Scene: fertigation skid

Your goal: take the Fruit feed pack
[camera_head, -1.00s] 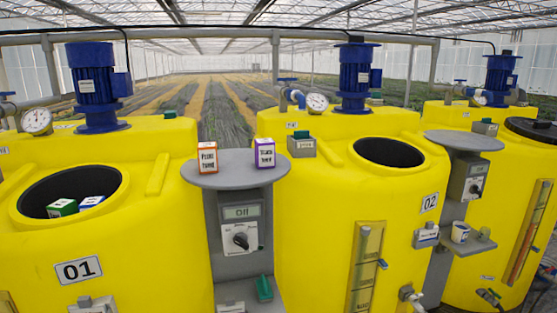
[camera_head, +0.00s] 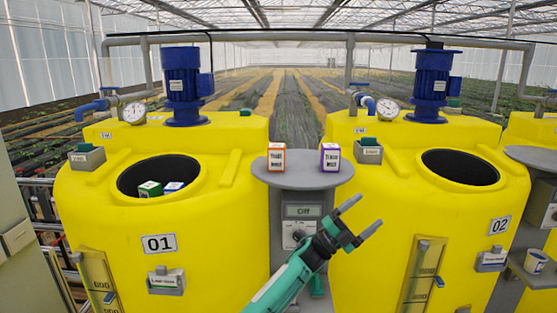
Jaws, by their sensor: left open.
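A white pack with orange edges (camera_head: 276,157) stands upright on a round grey shelf (camera_head: 285,179) between the two yellow tanks. A white pack with purple edges (camera_head: 330,157) stands on the same shelf, to its right. The lettering on both is too small to read surely, so I cannot tell by label which is the Fruit feed pack. My left gripper (camera_head: 366,214) is open and empty. In the picture it is below and right of the shelf, apart from both packs. My right gripper is out of view.
A green-edged pack (camera_head: 150,189) and a blue-edged pack (camera_head: 173,187) are in the open mouth of tank 01 (camera_head: 120,225). Tank 02 (camera_head: 400,215) has an empty-looking dark opening. A grey control box (camera_head: 302,211) sits below the shelf. A cup (camera_head: 535,261) stands at right.

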